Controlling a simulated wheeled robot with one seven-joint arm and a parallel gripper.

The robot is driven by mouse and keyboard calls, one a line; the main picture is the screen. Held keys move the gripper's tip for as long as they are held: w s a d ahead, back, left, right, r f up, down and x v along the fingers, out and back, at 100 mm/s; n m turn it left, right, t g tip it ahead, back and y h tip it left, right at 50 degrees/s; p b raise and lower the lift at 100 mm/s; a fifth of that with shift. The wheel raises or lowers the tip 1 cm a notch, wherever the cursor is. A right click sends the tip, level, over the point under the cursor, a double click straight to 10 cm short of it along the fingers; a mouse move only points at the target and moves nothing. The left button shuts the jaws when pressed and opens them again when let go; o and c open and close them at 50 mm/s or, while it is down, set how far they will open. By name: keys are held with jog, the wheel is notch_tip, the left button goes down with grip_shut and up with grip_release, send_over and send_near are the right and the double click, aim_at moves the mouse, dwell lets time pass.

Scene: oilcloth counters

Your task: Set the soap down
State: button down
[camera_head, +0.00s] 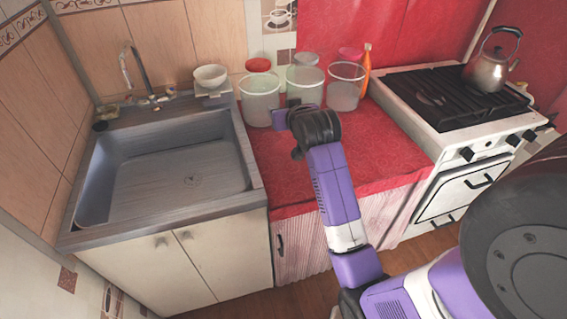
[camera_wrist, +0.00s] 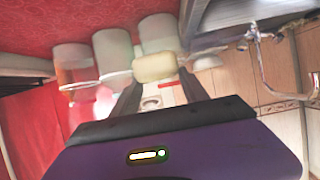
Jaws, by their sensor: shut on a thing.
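The soap is a pale yellow block (camera_wrist: 155,67) in the wrist view. It sits between the two dark fingertips of my gripper (camera_wrist: 157,82), which is shut on it. In the head view my gripper (camera_head: 286,112) is over the red counter (camera_head: 290,165), close in front of the clear containers. I cannot make out the soap in the head view; the gripper and containers hide it or blend with it. How high the soap is above the counter is hard to tell.
Three clear containers, left (camera_head: 260,100), middle (camera_head: 305,86) and right (camera_head: 345,88), stand at the counter's back, near an orange bottle (camera_head: 366,68). The sink (camera_head: 165,185) and a white bowl (camera_head: 210,77) are left; the stove (camera_head: 450,100) with a kettle (camera_head: 491,68) is right. The front counter is clear.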

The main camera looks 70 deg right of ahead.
notch_tip(320, 180, down, 18)
jog(key=shift+b, duration=0.35)
jog(key=shift+f, duration=0.1)
jog(key=c, duration=0.6)
grip_release()
jog(key=shift+s+a+r, duration=0.1)
jog(key=shift+r, duration=0.1)
jog(key=v, duration=1.1)
jog(key=shift+s+a+r, duration=0.1)
jog(key=shift+s+a, duration=0.05)
